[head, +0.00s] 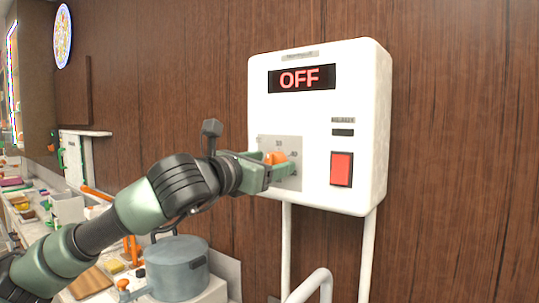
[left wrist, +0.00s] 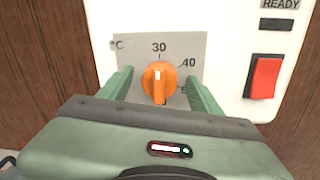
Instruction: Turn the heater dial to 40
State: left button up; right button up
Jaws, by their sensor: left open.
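The white wall heater box (head: 360,120) has a display (head: 301,78) reading OFF. Its orange heater dial (head: 276,158) sits on a grey scale plate (head: 292,143). In the left wrist view the dial (left wrist: 160,82) has a white mark on its upper half, pointing up roughly at 30. The 40 (left wrist: 189,62) is up and right of it. A lower number is partly hidden by a finger. My left gripper (head: 281,167) is open in front of the box, one finger on each side of the dial, with gaps visible in the left wrist view (left wrist: 160,92). My right gripper is out of view.
A red rocker switch (head: 341,169) and a dark READY window (head: 343,133) are right of the dial. White pipes (head: 367,250) run below the box. A grey lidded pot (head: 178,270) stands on the counter below my left arm.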

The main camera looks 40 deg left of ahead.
pick_arm(q)
jog(key=shift+c, duration=0.8)
jog(key=c, duration=1.2)
jog(key=shift+m, duration=0.4)
jog(key=m+b, duration=0.1)
jog(key=m, duration=0.4)
jog(key=shift+f+m, duration=0.15)
jog(key=shift+m, duration=0.25)
jog(key=m, duration=0.2)
jog(key=m+b, duration=0.1)
jog(key=m, duration=0.2)
jog(key=shift+m+t+h, duration=0.3)
